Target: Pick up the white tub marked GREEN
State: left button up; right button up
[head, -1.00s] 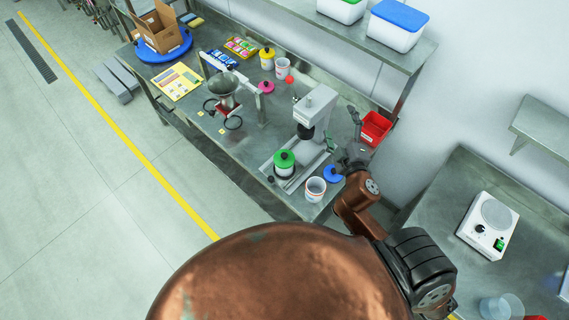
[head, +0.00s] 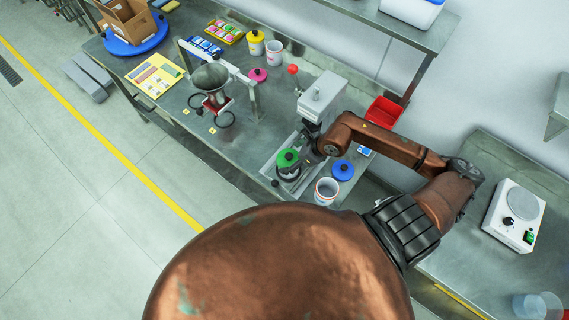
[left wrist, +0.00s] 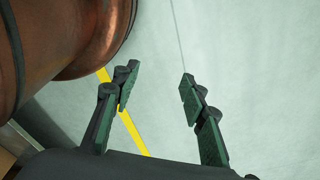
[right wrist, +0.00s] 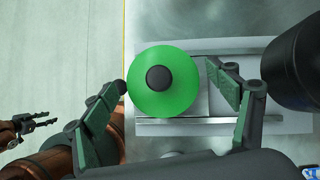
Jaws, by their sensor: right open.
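The tub with the green lid (head: 287,158) stands on the metal base of the bench machine. In the right wrist view its round green lid (right wrist: 180,98) with a dark knob is seen from above; its white wall and any marking are hidden. My right gripper (head: 298,170) is at the tub. In the right wrist view its open fingers (right wrist: 166,76) lie on either side of the lid; I cannot tell whether they touch it. My left gripper (left wrist: 155,88) is open and empty above the floor.
The grey machine (head: 322,98) rises just behind the tub. An open white tub (head: 326,190) and a blue lid (head: 343,170) are close at right. A red bin (head: 384,111) stands behind. A funnel stand (head: 211,78) is at left.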

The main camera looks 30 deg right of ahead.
jog(key=shift+s+f, duration=0.25)
jog(key=shift+f, duration=0.25)
jog(key=shift+w+f, duration=0.15)
jog(key=shift+f, duration=0.1)
jog(key=p+x, duration=0.1)
jog(key=x, duration=0.5)
jog(key=shift+w, duration=0.2)
jog(key=shift+w+a+f, duration=0.1)
jog(key=shift+w+f, duration=0.1)
jog(key=shift+f, duration=0.25)
jog(key=shift+s, duration=0.1)
jog(key=c, duration=1.2)
pick_arm(q)
jog(key=shift+s+r, duration=0.2)
jog(key=shift+s, duration=0.25)
pick_arm(e)
jog(key=shift+c, duration=0.2)
pick_arm(q)
jog(key=shift+w, duration=0.1)
pick_arm(e)
jog(key=shift+r, duration=0.2)
jog(key=shift+c, duration=0.6)
